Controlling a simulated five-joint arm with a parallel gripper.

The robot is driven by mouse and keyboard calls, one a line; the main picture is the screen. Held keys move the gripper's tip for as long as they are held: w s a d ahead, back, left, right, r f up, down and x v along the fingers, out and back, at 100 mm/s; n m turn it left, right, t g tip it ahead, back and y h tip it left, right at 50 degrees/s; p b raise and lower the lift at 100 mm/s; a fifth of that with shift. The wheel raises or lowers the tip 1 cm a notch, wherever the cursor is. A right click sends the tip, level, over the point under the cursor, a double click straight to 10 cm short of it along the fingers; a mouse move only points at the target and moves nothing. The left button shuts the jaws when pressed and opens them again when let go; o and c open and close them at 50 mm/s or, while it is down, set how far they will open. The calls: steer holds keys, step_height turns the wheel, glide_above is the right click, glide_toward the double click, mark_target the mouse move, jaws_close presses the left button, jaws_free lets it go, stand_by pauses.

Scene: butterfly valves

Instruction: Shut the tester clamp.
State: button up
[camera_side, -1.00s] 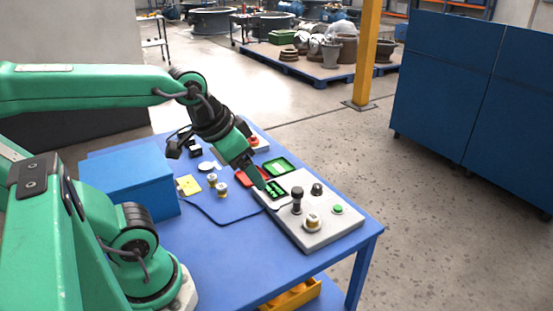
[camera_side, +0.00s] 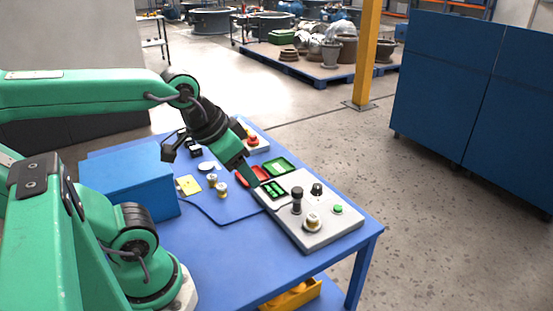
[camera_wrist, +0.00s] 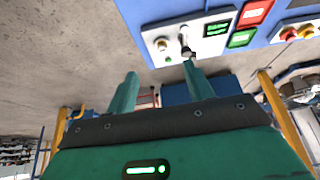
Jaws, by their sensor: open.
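The tester (camera_side: 330,226) is a light grey box on the blue table, with a green-lit display (camera_side: 274,188) at its far left. Its clamp (camera_side: 297,198) shows as an upright post with a black knob, beside a brass valve part (camera_side: 312,222). In the wrist view the clamp (camera_wrist: 185,42) appears near the top, with the valve part (camera_wrist: 161,43) to its left. My gripper (camera_side: 256,182) is open and empty, above the display end of the tester. In the wrist view its two fingers (camera_wrist: 159,70) are spread apart, short of the clamp.
A red tray (camera_side: 246,178) and a green tray (camera_side: 279,166) lie behind the tester. A black knob (camera_side: 317,189) and a green button (camera_side: 338,209) stand on it.

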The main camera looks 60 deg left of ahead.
steer(key=w, duration=0.1)
steer(key=n+g, duration=0.2)
steer(key=g, duration=0.4)
glide_above(298, 189)
steer(key=shift+f, duration=4.05)
steer(key=shift+f, duration=0.15)
steer(key=shift+f, duration=3.75)
jaws_close()
